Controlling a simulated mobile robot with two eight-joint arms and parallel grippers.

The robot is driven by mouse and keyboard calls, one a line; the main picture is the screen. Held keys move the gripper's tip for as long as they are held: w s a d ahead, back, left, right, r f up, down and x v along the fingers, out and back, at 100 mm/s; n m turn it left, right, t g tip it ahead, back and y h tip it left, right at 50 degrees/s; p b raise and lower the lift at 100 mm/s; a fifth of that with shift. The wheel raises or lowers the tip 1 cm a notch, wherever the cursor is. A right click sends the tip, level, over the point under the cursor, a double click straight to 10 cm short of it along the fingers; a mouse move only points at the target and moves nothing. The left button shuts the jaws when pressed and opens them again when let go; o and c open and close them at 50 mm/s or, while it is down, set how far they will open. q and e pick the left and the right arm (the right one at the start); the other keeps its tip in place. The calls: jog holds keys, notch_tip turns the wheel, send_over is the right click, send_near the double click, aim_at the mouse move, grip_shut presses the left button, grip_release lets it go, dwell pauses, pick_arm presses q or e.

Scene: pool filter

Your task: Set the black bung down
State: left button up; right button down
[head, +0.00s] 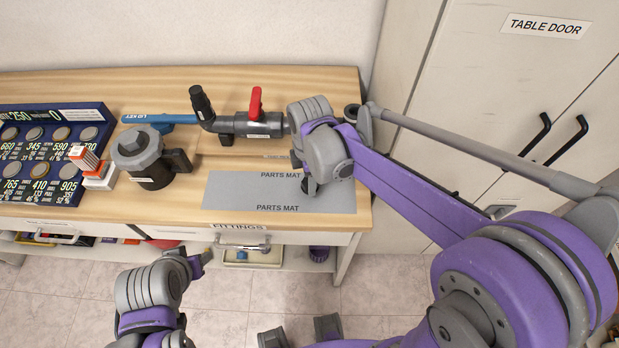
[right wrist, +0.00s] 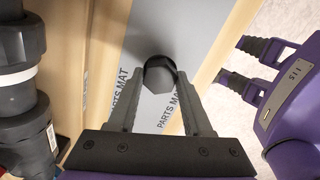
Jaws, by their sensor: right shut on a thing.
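The black bung (right wrist: 160,75), dark with a faceted end, sits between the two fingertips of my right gripper (right wrist: 158,88) in the right wrist view. That gripper is shut on it. The grey parts mat (head: 235,190) lies on the table, and the gripper (head: 311,188) is over its right part in the head view. The mat also shows behind the bung in the right wrist view (right wrist: 150,30). In the head view the gripper hides the bung. I cannot tell whether the bung touches the mat. My left gripper (head: 200,262) is in front of the table, its jaws unclear.
A grey pipe with a red-handled valve (head: 255,105) lies behind the mat. A black pump housing with a grey lid (head: 145,155) stands left of it. A blue tool (head: 160,119) and a price board (head: 50,150) are further left. The mat's left part is clear.

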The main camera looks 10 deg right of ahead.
jog(key=shift+f, duration=0.15)
jog(key=shift+c, duration=1.6)
grip_release()
jog(key=shift+r, duration=0.25)
notch_tip(320, 180, up, 11)
jog(key=p, duration=0.1)
jog(key=s+d+f+m+t, duration=0.2)
jog(key=s+m, duration=0.4)
jog(key=m, duration=0.3)
jog(key=s+d+f+m+t, duration=0.3)
jog(key=s+d+f+m, duration=0.1)
jog(key=s+f+m, duration=0.2)
jog(key=s+m, duration=0.1)
jog(key=m, duration=0.1)
jog(key=shift+s+d+f+m+t, duration=0.15)
jog(key=shift+d+f+m+t, duration=0.15)
jog(key=shift+d+m, duration=0.1)
